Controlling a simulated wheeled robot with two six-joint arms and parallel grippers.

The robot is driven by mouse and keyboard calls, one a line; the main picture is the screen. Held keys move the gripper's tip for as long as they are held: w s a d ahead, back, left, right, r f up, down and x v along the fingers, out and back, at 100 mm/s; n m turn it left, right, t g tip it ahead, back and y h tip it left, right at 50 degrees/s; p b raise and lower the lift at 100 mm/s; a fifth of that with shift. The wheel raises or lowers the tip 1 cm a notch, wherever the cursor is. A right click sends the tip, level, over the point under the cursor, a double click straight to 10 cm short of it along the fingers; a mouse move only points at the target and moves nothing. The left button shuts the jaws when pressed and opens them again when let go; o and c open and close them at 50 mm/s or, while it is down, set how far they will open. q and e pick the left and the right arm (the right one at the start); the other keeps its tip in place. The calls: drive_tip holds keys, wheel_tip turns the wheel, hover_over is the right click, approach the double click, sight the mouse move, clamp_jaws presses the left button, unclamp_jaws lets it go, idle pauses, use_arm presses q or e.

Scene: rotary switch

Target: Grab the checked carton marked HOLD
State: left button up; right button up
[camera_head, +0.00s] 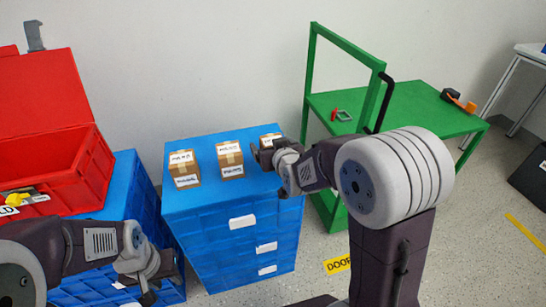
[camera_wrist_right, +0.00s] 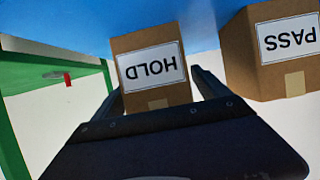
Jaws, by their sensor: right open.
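The carton marked HOLD (camera_wrist_right: 150,92) is brown with a white label, upside down in the right wrist view; I see no checked pattern on it. It appears to be the rightmost carton (camera_head: 270,137) on the blue cabinet in the head view, partly hidden behind my right gripper (camera_head: 262,157). In the right wrist view my right gripper (camera_wrist_right: 160,98) is open, its fingers on either side of the HOLD carton; I cannot tell if they touch it. My left gripper (camera_head: 162,277) hangs low at the left, away from the cartons; its jaw opening is unclear.
A carton marked PASS (camera_wrist_right: 275,75) stands close beside the HOLD carton. Other cartons stand on the blue cabinet (camera_head: 200,208), a middle one (camera_head: 230,160) and a left one (camera_head: 184,168). A red crate (camera_head: 85,180) is at left, a green table (camera_head: 430,110) at right.

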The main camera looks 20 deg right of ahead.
drive_tip(key=shift+w+f, duration=0.15)
drive_tip(key=shift+w, duration=0.4)
drive_tip(key=c, duration=1.7)
